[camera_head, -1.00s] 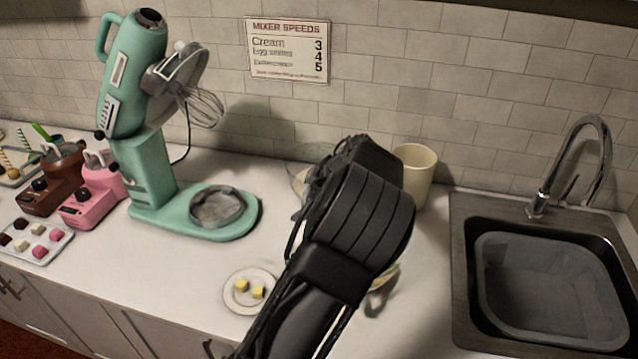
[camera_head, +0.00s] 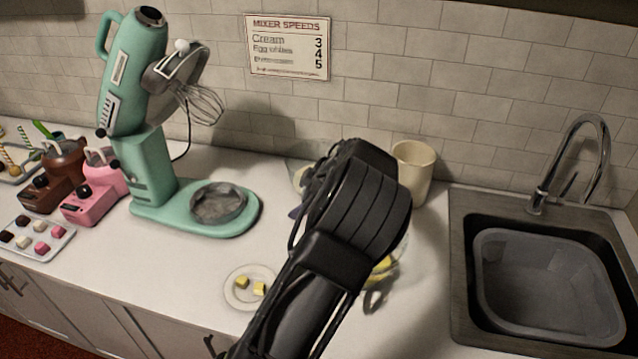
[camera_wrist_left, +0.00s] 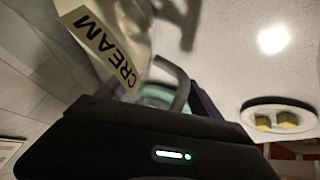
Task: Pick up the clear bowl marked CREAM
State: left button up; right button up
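The clear bowl marked CREAM (camera_wrist_left: 112,32) shows at the upper left of the left wrist view, with dark letters on a pale label. A grey curved piece that looks like its handle (camera_wrist_left: 178,82) comes down towards my left gripper (camera_wrist_left: 162,100). The gripper's purple-edged fingers look spread apart, one on each side of this piece; contact is not clear. In the head view my left gripper (camera_head: 297,211) is mostly hidden behind its own dark wrist. Clear glass shows behind it near the wall, but no label is readable there. My right gripper is not in view.
A teal stand mixer (camera_head: 150,190) stands to the left, and a plate with yellow cubes (camera_head: 238,300) lies in front. A cream cup (camera_head: 420,165) stands behind my wrist. Clear glass with yellow contents (camera_head: 384,268) is partly hidden to its right. The sink (camera_head: 460,250) is far right.

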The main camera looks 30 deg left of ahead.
pick_arm(q)
jog(key=shift+r, duration=0.1)
grip_shut()
dwell(0.5)
